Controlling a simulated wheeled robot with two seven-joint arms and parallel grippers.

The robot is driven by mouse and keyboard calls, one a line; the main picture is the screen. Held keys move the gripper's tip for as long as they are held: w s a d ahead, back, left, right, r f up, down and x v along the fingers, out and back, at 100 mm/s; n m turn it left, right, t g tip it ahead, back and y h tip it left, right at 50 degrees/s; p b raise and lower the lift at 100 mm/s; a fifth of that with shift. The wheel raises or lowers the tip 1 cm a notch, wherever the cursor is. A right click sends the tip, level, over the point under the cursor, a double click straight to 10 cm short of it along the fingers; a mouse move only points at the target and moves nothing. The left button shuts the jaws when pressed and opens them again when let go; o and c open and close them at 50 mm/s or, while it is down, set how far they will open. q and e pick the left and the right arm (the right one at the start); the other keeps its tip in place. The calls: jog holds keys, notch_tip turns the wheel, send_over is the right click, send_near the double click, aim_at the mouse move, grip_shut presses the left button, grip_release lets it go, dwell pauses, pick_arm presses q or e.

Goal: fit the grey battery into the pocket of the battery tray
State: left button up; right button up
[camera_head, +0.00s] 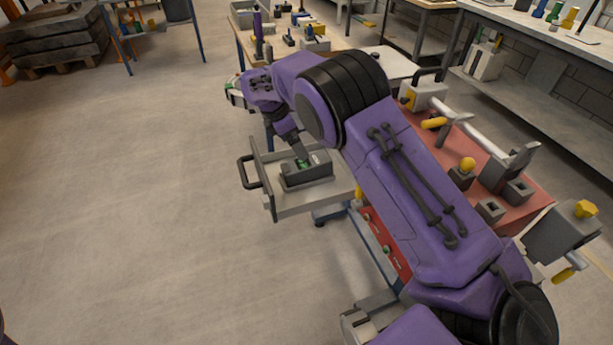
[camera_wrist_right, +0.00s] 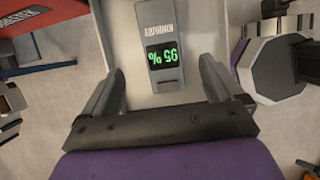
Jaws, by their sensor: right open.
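The grey battery (camera_wrist_right: 163,50) lies below my right gripper in the right wrist view, its green display reading 95 %. In the head view, a dark grey block (camera_head: 308,176) with a green display sits in a pale open drawer-like tray (camera_head: 295,206). My right gripper (camera_head: 297,150) points down over it. In the wrist view the right gripper's fingers (camera_wrist_right: 160,72) are spread on either side of the battery's near end, apart from it. I cannot clearly tell the pocket of the battery tray, or whether the battery sits in it. My left gripper is out of view.
A red-topped bench (camera_head: 470,170) right of the tray carries grey blocks with square holes (camera_head: 490,210) and a yellow-knobbed part (camera_head: 466,165). A wooden table (camera_head: 300,45) with small parts stands behind. The floor (camera_head: 130,200) at left is clear.

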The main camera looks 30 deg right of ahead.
aim_at(307, 161)
jog(key=shift+f, duration=0.7)
jog(key=p+x, duration=0.1)
jog(key=x, duration=0.9)
jog(key=shift+s+d+p, duration=0.1)
jog(key=shift+d+p, duration=0.05)
jog(key=shift+p, duration=0.15)
grip_shut()
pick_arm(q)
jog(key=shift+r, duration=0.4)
pick_arm(e)
jog(key=shift+r, duration=0.1)
